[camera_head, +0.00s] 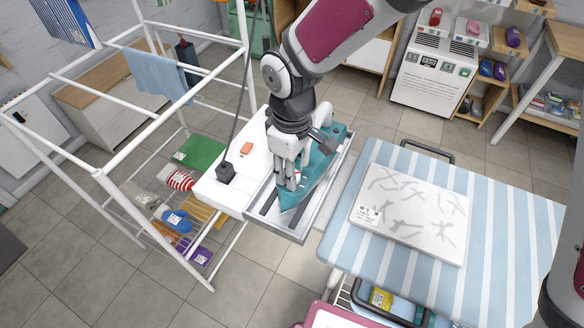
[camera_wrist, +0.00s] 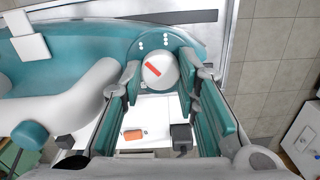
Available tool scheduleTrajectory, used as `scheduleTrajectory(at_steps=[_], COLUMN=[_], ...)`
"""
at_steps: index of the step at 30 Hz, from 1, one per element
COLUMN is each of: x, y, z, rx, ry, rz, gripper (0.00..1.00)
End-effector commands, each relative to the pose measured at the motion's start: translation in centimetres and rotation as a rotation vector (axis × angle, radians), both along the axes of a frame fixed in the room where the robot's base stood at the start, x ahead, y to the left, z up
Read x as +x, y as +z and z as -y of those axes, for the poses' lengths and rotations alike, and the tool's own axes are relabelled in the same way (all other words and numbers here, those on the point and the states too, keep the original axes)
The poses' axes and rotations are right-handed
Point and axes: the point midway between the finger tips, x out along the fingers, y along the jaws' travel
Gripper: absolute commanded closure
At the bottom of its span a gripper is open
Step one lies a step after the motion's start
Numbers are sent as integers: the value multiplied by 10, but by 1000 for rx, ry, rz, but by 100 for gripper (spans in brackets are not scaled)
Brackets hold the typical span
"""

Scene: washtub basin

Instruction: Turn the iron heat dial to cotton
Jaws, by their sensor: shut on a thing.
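The teal iron (camera_head: 322,166) lies in a metal-framed rest (camera_head: 268,232) at the end of the white stand. In the wrist view, the iron (camera_wrist: 70,58) fills the upper left. Its round white heat dial (camera_wrist: 160,84) carries a slanted red pointer bar, and groups of white dots sit on the teal surface beyond it. The dot groups are too small to match to fabric names. My gripper (camera_wrist: 159,76) has one finger on each side of the dial and is shut on it. In the head view, my gripper (camera_head: 289,182) reaches down onto the iron and hides the dial.
An orange block (camera_head: 246,148) and a dark box (camera_head: 226,172) with a pole are on the white stand (camera_head: 222,192). A white drying rack (camera_head: 110,185) stands left.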

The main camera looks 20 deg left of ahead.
Motion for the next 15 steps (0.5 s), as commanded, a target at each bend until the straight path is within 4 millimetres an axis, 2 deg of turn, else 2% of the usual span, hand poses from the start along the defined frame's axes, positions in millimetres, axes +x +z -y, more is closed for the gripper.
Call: scheduleTrajectory(at_steps=[15], x=[-1], y=[0], z=[0], rx=[-1], ry=[-489], rz=[0], gripper=[99])
